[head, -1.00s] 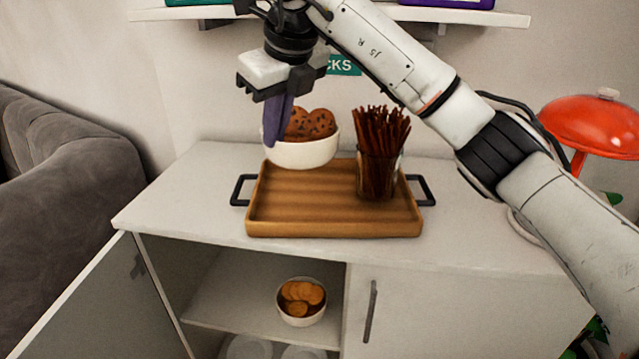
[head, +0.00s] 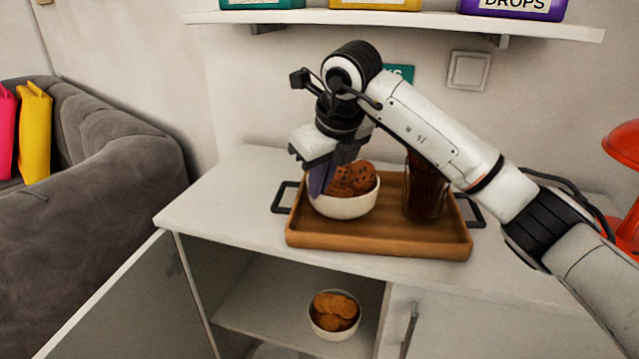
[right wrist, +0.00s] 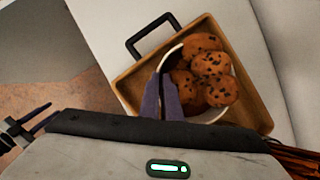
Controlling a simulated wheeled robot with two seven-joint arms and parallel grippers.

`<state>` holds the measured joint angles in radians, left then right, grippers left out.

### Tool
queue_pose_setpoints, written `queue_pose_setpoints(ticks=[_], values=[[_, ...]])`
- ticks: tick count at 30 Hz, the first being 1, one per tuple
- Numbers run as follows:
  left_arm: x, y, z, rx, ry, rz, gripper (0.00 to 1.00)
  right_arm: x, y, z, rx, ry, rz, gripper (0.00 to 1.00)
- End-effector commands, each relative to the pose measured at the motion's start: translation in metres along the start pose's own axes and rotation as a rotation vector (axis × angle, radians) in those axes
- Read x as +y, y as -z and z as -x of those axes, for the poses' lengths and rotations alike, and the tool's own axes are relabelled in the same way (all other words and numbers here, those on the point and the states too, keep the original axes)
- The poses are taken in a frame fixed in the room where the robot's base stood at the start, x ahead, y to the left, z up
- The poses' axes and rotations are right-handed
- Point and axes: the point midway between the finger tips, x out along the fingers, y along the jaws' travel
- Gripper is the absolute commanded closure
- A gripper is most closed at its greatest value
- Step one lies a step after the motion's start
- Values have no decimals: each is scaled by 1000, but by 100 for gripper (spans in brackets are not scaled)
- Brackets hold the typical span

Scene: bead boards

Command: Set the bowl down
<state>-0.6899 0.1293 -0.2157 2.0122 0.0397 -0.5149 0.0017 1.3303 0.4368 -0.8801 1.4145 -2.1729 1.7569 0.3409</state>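A white bowl (head: 345,207) of chocolate-chip cookies is upright over the left part of the wooden tray (head: 380,242). It looks low against the tray floor, but I cannot see clearly whether its base touches. My right gripper (head: 320,182) is shut on the bowl's left rim, its purple fingers on either side of the wall. In the right wrist view the fingers (right wrist: 163,98) pinch the rim of the bowl (right wrist: 214,114). A small, dark pronged part at that view's left edge looks like my left gripper (right wrist: 38,118); its opening is unclear.
A glass of dark sticks (head: 425,190) stands on the tray's right side, partly behind my arm. The tray is on a white cabinet (head: 225,205). A second bowl of cookies (head: 334,318) is inside the open cabinet. A red lamp (head: 625,145) is at right.

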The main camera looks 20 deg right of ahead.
Motion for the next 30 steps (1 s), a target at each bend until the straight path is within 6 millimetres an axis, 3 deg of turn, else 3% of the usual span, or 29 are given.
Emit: queue_pose_setpoints(ticks=[7,11,21,26,30], values=[[0,-1,-1,0,0,0,69,0,0,0,-3,1,0,100],[0,0,0,0,0,0,69,0,0,-1,1,0,0,78],[0,1,1,0,0,0,69,0,-1,3,0,0,1,78],[0,1,1,0,0,-1,69,0,-2,24,-4,1,1,78],[0,1,1,0,0,-1,69,0,-2,54,-5,2,1,78]])
